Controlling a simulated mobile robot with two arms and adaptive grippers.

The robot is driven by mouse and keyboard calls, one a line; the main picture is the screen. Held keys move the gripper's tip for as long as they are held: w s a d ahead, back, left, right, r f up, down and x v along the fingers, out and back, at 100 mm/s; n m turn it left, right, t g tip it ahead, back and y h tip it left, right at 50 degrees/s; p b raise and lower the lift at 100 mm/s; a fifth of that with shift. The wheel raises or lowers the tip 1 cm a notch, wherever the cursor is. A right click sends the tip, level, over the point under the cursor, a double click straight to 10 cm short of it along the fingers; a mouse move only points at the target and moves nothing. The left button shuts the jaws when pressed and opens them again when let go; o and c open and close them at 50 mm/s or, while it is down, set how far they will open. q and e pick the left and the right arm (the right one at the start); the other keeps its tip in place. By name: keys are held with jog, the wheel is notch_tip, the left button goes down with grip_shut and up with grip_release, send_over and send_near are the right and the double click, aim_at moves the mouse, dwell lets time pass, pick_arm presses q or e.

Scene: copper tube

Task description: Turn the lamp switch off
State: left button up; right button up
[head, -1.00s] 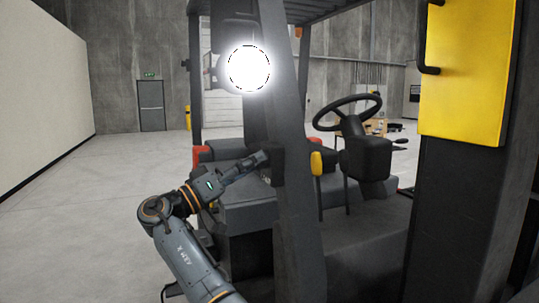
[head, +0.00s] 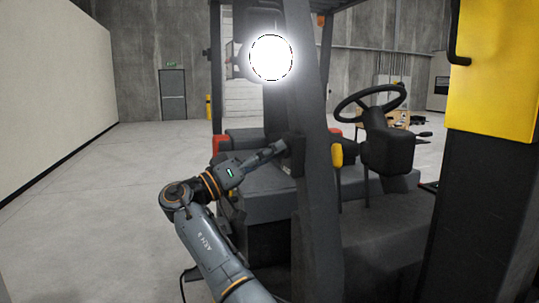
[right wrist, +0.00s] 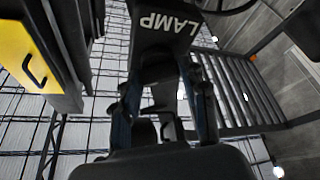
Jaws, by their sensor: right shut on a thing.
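The lamp (head: 271,57) glows bright white high on the forklift's dark front pillar (head: 314,190). A small black switch box (head: 293,155) sits on that pillar below the lamp. My right gripper (head: 279,148) reaches up from below, with its fingertips at the left side of the box. In the right wrist view the box (right wrist: 165,30) shows upside-down "LAMP" lettering. There my right gripper (right wrist: 165,92) is shut on the dark switch (right wrist: 160,97) just under the box. The switch's exact position is hard to make out between the dark fingers. My left gripper is not in view.
The forklift's steering wheel (head: 369,103) and seat (head: 258,190) are behind the pillar. A yellow panel (head: 495,70) on a dark post stands at the right. Open concrete floor (head: 110,210) lies to the left, bounded by a pale wall (head: 55,85).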

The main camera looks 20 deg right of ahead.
jog(key=n+y+p, duration=0.1)
jog(key=n, duration=0.3)
jog(key=n+t+y, duration=0.1)
jog(key=n+y, duration=0.1)
jog(key=n, duration=0.3)
jog(key=n+t+y+p, duration=0.1)
jog(key=n, duration=0.3)
jog(key=shift+s+r+y+p, duration=0.15)
jog(key=shift+r+y+p, duration=0.2)
jog(key=shift+y, duration=0.05)
jog(key=shift+n, duration=0.3)
jog(key=o, duration=1.1)
jog(key=shift+d+f, duration=0.1)
jog(key=shift+o, duration=0.2)
